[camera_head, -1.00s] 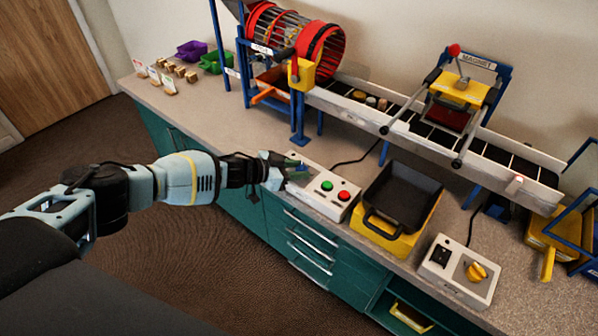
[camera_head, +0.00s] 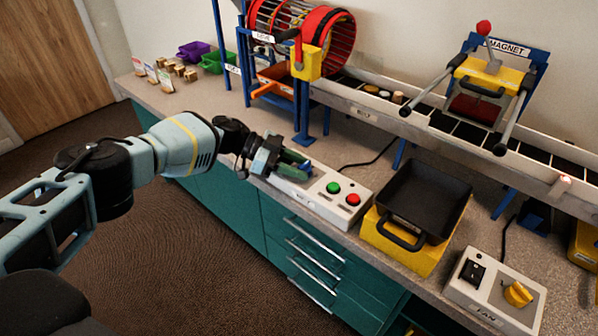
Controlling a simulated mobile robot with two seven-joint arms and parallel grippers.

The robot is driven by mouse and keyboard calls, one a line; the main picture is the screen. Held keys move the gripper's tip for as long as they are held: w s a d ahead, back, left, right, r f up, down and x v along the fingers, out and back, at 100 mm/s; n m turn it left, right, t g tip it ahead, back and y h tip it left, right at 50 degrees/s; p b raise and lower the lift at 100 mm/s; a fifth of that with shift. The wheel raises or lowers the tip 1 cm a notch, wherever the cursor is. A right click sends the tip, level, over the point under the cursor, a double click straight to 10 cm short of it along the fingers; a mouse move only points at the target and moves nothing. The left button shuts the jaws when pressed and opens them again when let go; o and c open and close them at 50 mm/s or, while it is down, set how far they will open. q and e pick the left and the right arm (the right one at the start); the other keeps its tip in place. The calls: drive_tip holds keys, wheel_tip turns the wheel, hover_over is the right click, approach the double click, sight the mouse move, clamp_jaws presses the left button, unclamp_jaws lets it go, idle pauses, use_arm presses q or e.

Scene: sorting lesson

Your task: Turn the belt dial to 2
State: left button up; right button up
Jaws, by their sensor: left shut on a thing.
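The white control box (camera_head: 325,207) with a green button (camera_head: 333,187) and a red button (camera_head: 353,199) stands at the bench's front edge. My left gripper (camera_head: 296,166) is over the left end of this box. It is shut on the belt dial, which is mostly hidden by the fingers, so the number it points to cannot be read. My right gripper is not in view.
A black tray on a yellow stand (camera_head: 395,245) is right of the box. Further right is a FAN box (camera_head: 490,300) with a yellow knob. The conveyor (camera_head: 395,110) with small pieces, the red drum (camera_head: 325,28) and the MAGNET frame (camera_head: 470,50) stand behind.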

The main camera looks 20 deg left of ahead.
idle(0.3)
use_arm(q)
drive_tip(key=o, duration=1)
drive_tip(key=shift+a+r, duration=0.1)
drive_tip(key=shift+a, duration=0.1)
drive_tip(key=v, duration=0.7)
drive_tip(key=shift+a, duration=0.2)
